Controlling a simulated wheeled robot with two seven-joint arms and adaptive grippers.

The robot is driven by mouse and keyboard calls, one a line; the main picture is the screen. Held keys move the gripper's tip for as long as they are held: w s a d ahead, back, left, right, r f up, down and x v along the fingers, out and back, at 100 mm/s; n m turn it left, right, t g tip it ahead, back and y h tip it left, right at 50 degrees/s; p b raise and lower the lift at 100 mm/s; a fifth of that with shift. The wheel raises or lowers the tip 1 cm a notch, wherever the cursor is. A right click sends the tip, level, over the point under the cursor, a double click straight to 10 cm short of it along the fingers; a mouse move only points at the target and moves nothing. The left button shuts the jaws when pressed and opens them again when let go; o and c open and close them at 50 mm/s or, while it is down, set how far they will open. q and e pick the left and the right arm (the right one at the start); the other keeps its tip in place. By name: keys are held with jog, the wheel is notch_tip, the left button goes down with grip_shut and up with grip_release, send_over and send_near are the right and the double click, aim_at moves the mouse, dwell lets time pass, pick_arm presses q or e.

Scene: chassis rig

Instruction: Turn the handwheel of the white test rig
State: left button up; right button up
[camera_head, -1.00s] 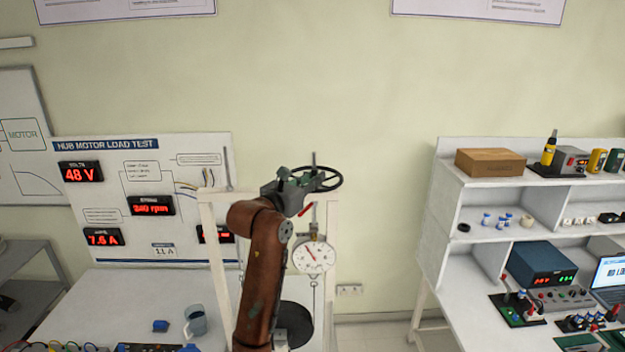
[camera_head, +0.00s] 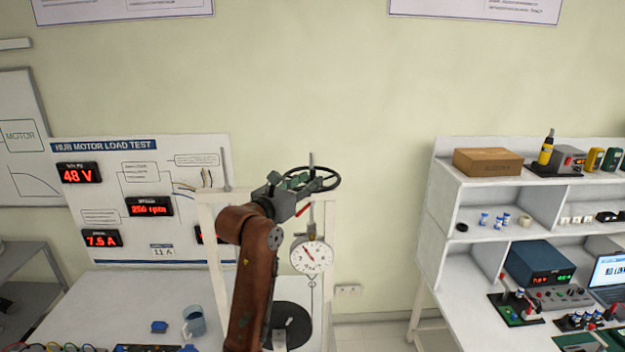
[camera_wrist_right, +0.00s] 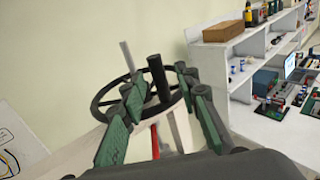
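The black handwheel (camera_head: 337,183) sits level at the top of the white test rig (camera_head: 329,255), and its rim also shows in the right wrist view (camera_wrist_right: 103,95). My right gripper (camera_head: 300,181) is at the near left part of the wheel. In the right wrist view its green-padded fingers (camera_wrist_right: 163,88) are spread apart, with an upright black post (camera_wrist_right: 157,75) of the wheel between them. I cannot tell whether a pad touches the post. My arm hides part of the rig. My left gripper is not in view.
A round dial gauge (camera_head: 311,257) hangs below the wheel, with a black disc (camera_head: 292,315) lower down. A panel with red displays (camera_head: 150,206) stands at the left. A white shelf bench (camera_head: 480,182) with instruments is at the right. Bare wall lies between.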

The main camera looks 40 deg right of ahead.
jog(key=v, duration=0.9)
jog(key=shift+a, duration=0.2)
jog(key=shift+s, duration=0.1)
